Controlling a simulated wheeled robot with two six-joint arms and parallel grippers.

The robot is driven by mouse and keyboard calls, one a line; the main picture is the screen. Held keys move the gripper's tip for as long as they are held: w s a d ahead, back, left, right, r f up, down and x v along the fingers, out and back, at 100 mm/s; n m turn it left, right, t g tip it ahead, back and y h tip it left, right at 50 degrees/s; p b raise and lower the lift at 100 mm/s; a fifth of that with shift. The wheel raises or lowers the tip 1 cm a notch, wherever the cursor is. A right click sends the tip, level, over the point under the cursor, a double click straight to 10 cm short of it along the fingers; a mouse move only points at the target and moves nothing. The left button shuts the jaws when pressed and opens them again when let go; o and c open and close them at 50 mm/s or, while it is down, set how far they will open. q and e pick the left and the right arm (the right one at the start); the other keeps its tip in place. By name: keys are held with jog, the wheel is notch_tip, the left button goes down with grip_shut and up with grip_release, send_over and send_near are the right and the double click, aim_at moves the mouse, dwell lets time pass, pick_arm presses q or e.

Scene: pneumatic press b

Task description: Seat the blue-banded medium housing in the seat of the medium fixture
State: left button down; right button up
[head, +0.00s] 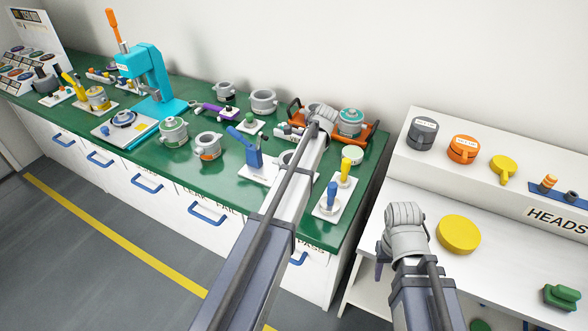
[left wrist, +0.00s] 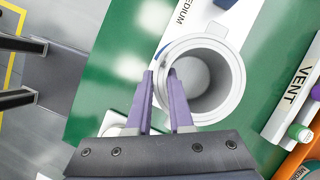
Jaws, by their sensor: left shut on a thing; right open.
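In the left wrist view, the grey, open-topped medium housing (left wrist: 233,80) is seen from above. My left gripper (left wrist: 161,76) is shut on its near-left wall, one purple finger inside and one outside. The housing overlaps the white plate of the medium fixture (left wrist: 192,22), marked "MEDIUM"; whether it rests in the seat cannot be told. In the head view the fixture's blue clamp (head: 246,150) stands on that plate, and my left arm hides much of the housing (head: 286,157) and the left gripper. My right gripper (head: 383,247) is open and empty at the white side bench.
A white "VENT" part (left wrist: 293,92) lies right of the housing. An orange carrier (head: 368,133) holds a teal-banded housing (head: 350,121). Blue (head: 332,193) and yellow (head: 345,170) handled tools stand at the front right. Green-banded (head: 173,131) and orange-marked (head: 208,145) housings stand left of the fixture.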

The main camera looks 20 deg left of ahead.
pick_arm(q)
jog(key=shift+f+b, duration=0.65)
jog(key=shift+f, duration=0.1)
jog(key=c, duration=0.7)
grip_release()
jog(key=p+v, duration=0.7)
jog(key=v, duration=0.1)
jog(key=shift+f, duration=0.1)
jog(key=s+d+n+h, duration=0.1)
jog(key=s+d+n, duration=0.2)
jog(key=s+d, duration=0.4)
jog(key=s+d+f+n+t+h, duration=0.1)
jog(key=s+d+n, duration=0.2)
jog(key=s+d, duration=0.4)
jog(key=s+d+n+t+h, duration=0.1)
jog(key=s+d+n, duration=0.2)
jog(key=s+d, duration=0.4)
jog(key=shift+s+f, duration=0.2)
jog(key=shift+s, duration=0.95)
jog(key=shift+s+f, duration=0.2)
jog(key=shift+s, duration=0.95)
